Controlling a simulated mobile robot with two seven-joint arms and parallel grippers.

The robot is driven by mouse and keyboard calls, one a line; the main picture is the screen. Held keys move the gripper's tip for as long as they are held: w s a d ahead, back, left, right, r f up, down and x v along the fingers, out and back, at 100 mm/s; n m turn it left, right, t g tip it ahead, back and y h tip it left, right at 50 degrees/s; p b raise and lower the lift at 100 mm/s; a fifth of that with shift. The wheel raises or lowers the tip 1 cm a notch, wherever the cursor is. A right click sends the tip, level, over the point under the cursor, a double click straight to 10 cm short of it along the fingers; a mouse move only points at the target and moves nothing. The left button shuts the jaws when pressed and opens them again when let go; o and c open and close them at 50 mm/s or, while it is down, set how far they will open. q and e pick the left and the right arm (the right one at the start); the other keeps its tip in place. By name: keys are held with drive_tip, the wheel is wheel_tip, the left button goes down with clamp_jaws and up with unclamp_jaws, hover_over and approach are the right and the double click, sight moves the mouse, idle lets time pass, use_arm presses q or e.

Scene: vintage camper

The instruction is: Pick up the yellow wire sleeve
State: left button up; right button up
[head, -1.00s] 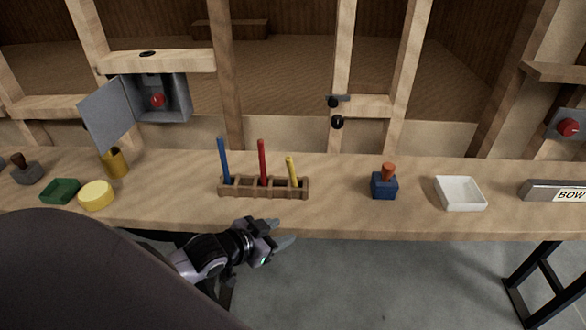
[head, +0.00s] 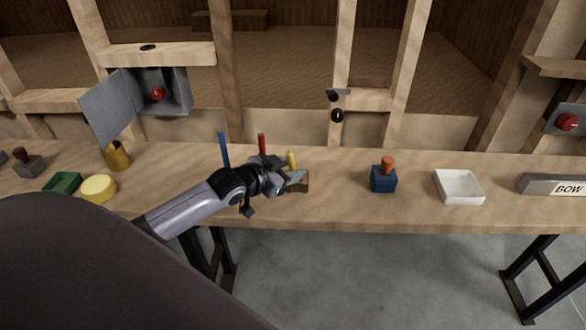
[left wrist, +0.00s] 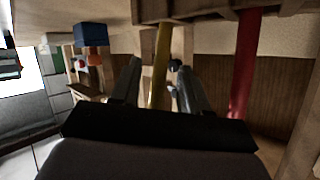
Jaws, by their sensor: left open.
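The yellow wire sleeve (head: 291,159) stands in the right part of the wooden rack (head: 304,184), its top leaning slightly left. My left gripper (head: 297,180) is open at the rack and hides most of it and the sleeve's lower part in the head view. In the left wrist view, which looks upside down, the yellow sleeve (left wrist: 160,60) runs between the two open fingers (left wrist: 156,70). I cannot tell whether a finger touches it. The red sleeve (left wrist: 244,65) is to the right there, outside the fingers. My right gripper is not in view.
The blue sleeve (head: 223,149) and red sleeve (head: 262,144) stand close by in the rack. A blue block with an orange handle (head: 383,180) and a white tray (head: 459,187) are to the right. Bare bench (head: 338,195) lies between rack and block.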

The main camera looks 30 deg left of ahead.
use_arm(q)
drive_tip(key=shift+w+d+f, duration=0.1)
drive_tip(key=shift+w+f, duration=0.2)
drive_tip(key=shift+w, duration=0.3)
clamp_jaws()
